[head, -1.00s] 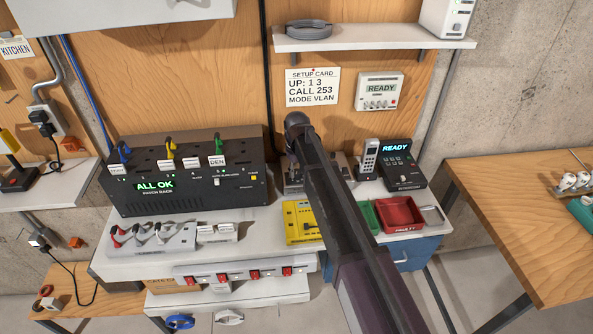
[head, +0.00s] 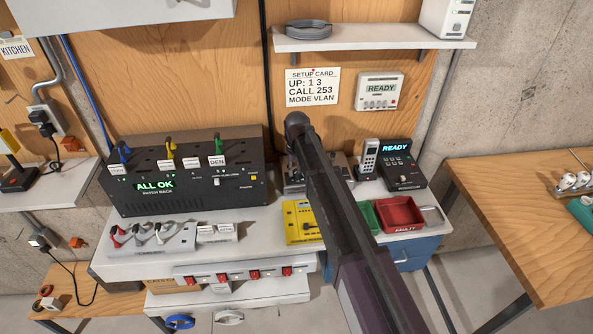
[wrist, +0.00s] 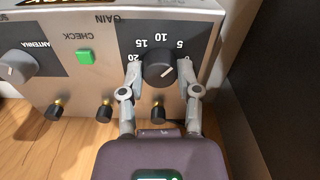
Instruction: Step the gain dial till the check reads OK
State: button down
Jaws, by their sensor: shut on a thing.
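In the wrist view the gain dial (wrist: 156,72) is a round black knob on a grey panel. Upside-down numbers 5, 10, 15 and 20 surround it. Its short white mark slants up and right, roughly toward the 5 side; the exact setting is hard to tell. My gripper (wrist: 163,82) is shut on the dial, one finger on each side. A square green button (wrist: 86,57) sits under the word CHECK, left of the dial. I see no OK reading on this panel. In the head view my arm covers most of the device (head: 294,177) and hides my gripper.
An antenna knob (wrist: 20,64) is further left on the panel, with several black connectors (wrist: 104,112) along its lower edge. A phone (head: 368,158) and a READY unit (head: 401,165) stand right of my arm. The patch rack (head: 190,180) stands left and shows ALL OK.

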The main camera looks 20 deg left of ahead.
jog(key=shift+s, duration=0.15)
jog(key=shift+c, duration=1.5)
grip_release()
jog(key=shift+n, duration=0.4)
jog(key=n, duration=0.3)
jog(key=shift+n, duration=0.3)
jog(key=n, duration=0.3)
jog(key=shift+n, duration=0.4)
notch_tip(320, 180, up, 14)
jog(key=p, duration=1.4)
jog(key=s+d+f+m+b, duration=0.1)
jog(key=d+f+m+b, duration=0.2)
jog(key=d, duration=1.2)
jog(key=s+d+f+m+b, duration=0.1)
jog(key=d+f+m+b, duration=0.3)
jog(key=d, duration=1.1)
jog(key=shift+s+d+f+m, duration=0.15)
jog(key=shift+d+m, duration=0.25)
jog(key=shift+m, duration=0.3)
